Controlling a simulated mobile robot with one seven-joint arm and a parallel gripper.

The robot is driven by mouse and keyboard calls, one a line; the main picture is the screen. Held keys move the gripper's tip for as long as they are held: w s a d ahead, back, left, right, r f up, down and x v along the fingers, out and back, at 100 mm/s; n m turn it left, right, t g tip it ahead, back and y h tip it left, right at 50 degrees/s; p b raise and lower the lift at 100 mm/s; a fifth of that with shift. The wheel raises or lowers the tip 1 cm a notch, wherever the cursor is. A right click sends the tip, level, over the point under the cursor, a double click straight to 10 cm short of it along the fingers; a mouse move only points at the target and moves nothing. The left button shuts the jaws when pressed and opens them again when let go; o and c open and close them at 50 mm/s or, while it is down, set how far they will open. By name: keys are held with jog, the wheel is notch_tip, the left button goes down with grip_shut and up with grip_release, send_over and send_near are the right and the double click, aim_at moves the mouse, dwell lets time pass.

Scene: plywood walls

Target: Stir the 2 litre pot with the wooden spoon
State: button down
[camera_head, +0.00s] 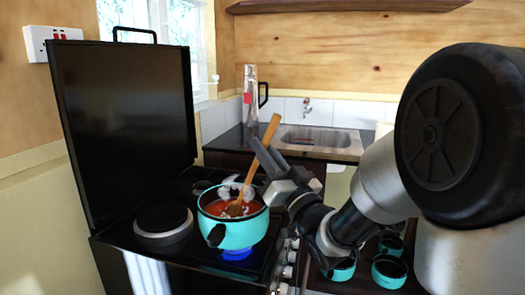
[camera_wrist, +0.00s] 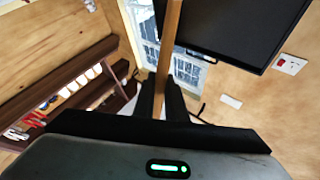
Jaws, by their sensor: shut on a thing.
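A turquoise pot (camera_head: 232,231) stands on the front right burner of the stove, above a blue glow, and holds a red-orange liquid with pale lumps. The wooden spoon (camera_head: 261,158) leans up to the right, with its bowl end in the liquid. My gripper (camera_head: 272,174) is shut on the middle of the spoon's handle, above the right rim of the pot. In the wrist view the handle (camera_wrist: 170,45) stands upright between the two dark fingers of my gripper (camera_wrist: 163,95). The pot is out of sight in that view.
The stove's black lid (camera_head: 120,130) stands raised at the left. Another hotplate (camera_head: 163,223) is left of the pot. A sink (camera_head: 315,138) and a bottle (camera_head: 250,95) are behind. Turquoise cups (camera_head: 389,270) sit below my arm at the right.

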jog(key=shift+s+d+r+p, duration=0.2)
jog(key=shift+d+r+p, duration=0.45)
jog(key=shift+r, duration=0.8)
jog(key=shift+s+d+r+p, duration=0.25)
jog(key=shift+d+r+p, duration=0.4)
jog(key=shift+r, duration=0.75)
jog(key=shift+s+d+r+p, duration=0.2)
jog(key=shift+d+r+p, duration=0.25)
jog(key=shift+r+p, duration=0.7)
jog(key=shift+r+b, duration=0.25)
jog(key=shift+b, duration=0.05)
jog(key=shift+r+p, duration=1.45)
jog(key=shift+r, duration=1.1)
